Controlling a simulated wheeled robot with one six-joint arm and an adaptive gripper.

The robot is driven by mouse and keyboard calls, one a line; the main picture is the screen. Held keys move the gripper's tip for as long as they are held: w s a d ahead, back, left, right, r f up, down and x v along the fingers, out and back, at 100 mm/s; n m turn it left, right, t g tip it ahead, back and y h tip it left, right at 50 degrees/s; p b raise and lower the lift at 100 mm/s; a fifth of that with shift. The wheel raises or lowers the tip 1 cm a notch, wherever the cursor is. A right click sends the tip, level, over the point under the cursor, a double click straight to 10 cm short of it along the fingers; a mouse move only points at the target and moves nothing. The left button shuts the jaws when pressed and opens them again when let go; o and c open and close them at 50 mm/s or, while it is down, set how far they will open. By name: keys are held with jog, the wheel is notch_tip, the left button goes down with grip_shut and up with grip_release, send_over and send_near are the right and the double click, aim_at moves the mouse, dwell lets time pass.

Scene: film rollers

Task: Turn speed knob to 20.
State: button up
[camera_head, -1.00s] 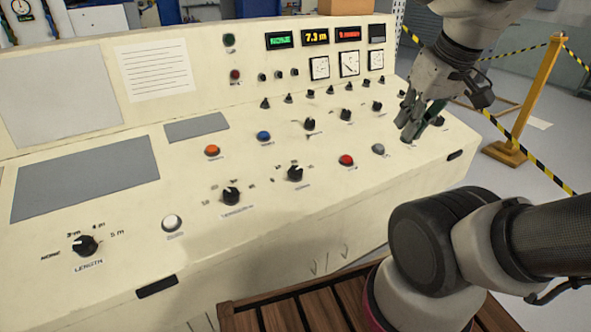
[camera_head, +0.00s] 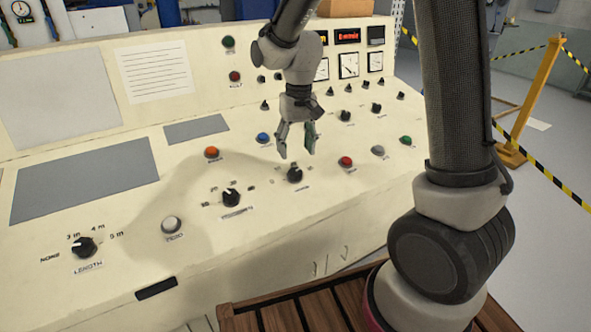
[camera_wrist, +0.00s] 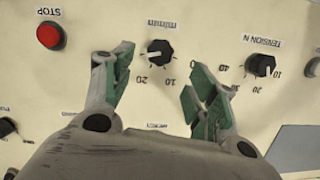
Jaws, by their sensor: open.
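The speed knob (camera_head: 295,174) is a black knob on the sloped console, between the tension knob and the red button. In the wrist view the speed knob (camera_wrist: 160,52) appears upside down with an "m/min" label; its pale pointer line points roughly left, and a "20" mark lies below and left of it. My gripper (camera_head: 297,153) is open and empty, with fingers pointing down above the knob. In the wrist view my gripper (camera_wrist: 161,58) has one green-padded finger on either side of the knob, apart from it. Some scale marks are hard to read.
The tension knob (camera_head: 231,197) is left of the speed knob, and the red STOP button (camera_head: 346,161) is right of it. A blue button (camera_head: 263,137) and small black knobs lie behind. A wooden slatted platform (camera_head: 300,310) is below the console front.

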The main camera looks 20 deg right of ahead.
aim_at(295, 171)
notch_tip(295, 171, down, 8)
jog(key=shift+s+a+r, duration=0.1)
jog(key=shift+a, duration=0.05)
dwell(0.3)
jog(key=c, duration=1)
